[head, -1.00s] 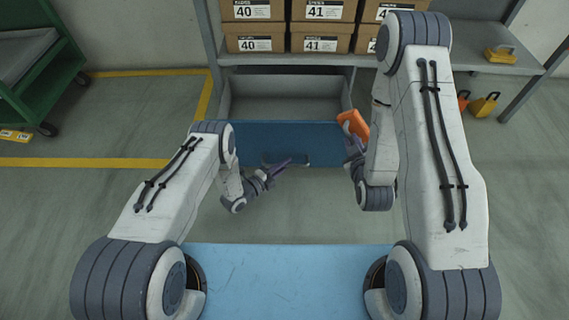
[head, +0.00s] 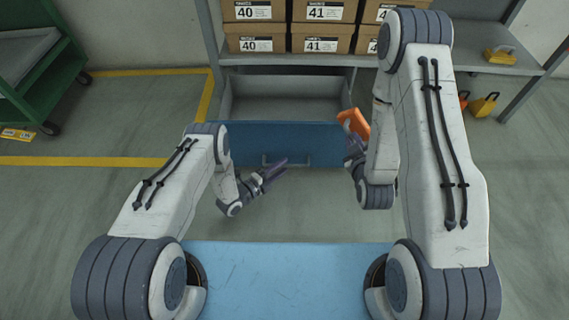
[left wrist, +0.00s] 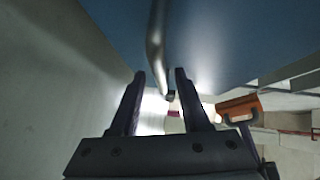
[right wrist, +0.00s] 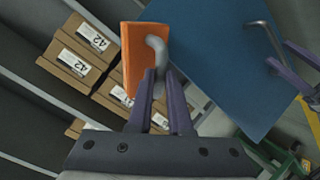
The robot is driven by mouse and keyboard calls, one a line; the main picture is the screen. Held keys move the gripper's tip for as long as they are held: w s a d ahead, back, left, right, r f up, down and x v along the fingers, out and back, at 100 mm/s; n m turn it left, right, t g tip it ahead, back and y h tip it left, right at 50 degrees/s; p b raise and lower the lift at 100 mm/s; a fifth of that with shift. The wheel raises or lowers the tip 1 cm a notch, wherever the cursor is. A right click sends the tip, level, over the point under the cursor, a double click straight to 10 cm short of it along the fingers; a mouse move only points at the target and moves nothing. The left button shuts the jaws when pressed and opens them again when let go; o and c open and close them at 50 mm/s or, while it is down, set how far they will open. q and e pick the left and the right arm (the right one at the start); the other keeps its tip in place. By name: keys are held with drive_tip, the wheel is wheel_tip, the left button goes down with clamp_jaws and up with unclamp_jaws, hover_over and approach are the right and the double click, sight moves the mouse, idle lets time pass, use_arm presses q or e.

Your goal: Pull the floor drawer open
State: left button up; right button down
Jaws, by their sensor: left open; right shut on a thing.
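The floor drawer (head: 285,97) stands out from under the shelf, with its grey inside showing behind its blue front (head: 285,135). A grey bar handle (head: 287,163) is on that front; the bar also shows in the left wrist view (left wrist: 157,45). My left gripper (head: 280,170) is open beside the handle. In the left wrist view, the bar's end shows between the open fingertips, not gripped. My right gripper (right wrist: 162,75) is shut on the grey curved grip of an orange tool (right wrist: 140,55), held by the drawer's right side; the tool also shows in the head view (head: 354,124).
Cardboard shoe boxes (head: 320,38) stand on the shelf above the drawer. A green cart (head: 45,75) is at the far left, and yellow items (head: 484,105) are at the right. Floor between the drawer front and my blue deck (head: 285,280) is clear.

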use_arm(q)
drive_tip(key=p+v, duration=0.4)
drive_tip(key=v, duration=0.6)
drive_tip(key=shift+s+d, duration=0.1)
